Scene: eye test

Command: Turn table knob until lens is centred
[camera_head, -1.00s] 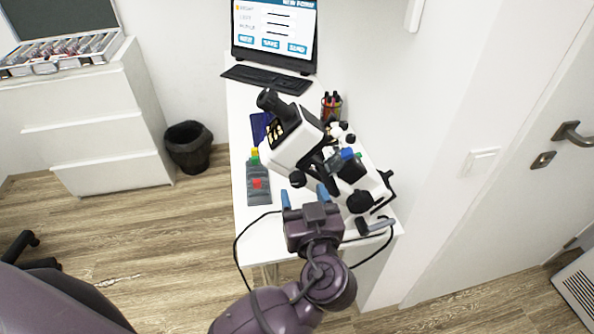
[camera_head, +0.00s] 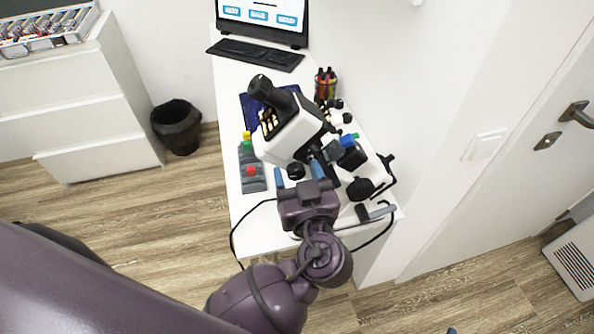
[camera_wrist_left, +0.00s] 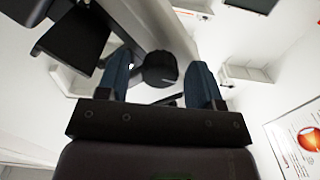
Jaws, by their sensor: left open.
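A white and black microscope (camera_head: 291,136) stands on the white table, its eyepiece pointing up and to the left. A round black knob (camera_head: 296,171) is on its near side, with a larger black knob (camera_head: 360,188) to the right. My left gripper (camera_head: 297,167) is open, its blue fingers on either side of the smaller knob in the head view. In the left wrist view a round black knob (camera_wrist_left: 160,68) shows between the open fingers; contact is not visible. I cannot make out the lens. A small blue tip at the head view's bottom edge may be my right gripper (camera_head: 451,331).
A grey box with coloured buttons (camera_head: 251,168) lies left of the microscope. Behind are a pen holder (camera_head: 325,85), a keyboard (camera_head: 256,53) and a laptop-like screen (camera_head: 262,14). A bin (camera_head: 177,126) stands on the floor.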

